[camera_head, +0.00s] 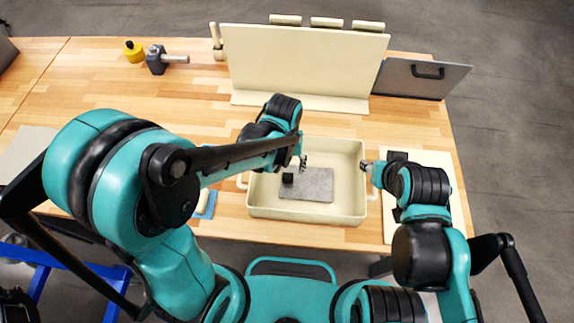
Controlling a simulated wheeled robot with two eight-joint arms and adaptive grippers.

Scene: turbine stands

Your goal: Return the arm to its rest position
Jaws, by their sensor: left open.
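My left arm comes in from the left and reaches over the cream tray (350,214). My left gripper (303,161) is small in view, above the tray's left half, open and apparently empty. My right arm stands at the right, bent. My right gripper (364,165) is at the tray's right wall, mostly hidden by its own wrist, and its jaws are too small to read. A grey pad (318,184) lies in the tray with a small black block (288,179) on its left part.
A cream upright panel (305,62) stands behind the tray. A grey plate with a black handle (420,78) is right of it. A dark block with a metal rod (157,61) and a yellow piece (133,52) sit back left. The wooden table (90,95) is clear at left.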

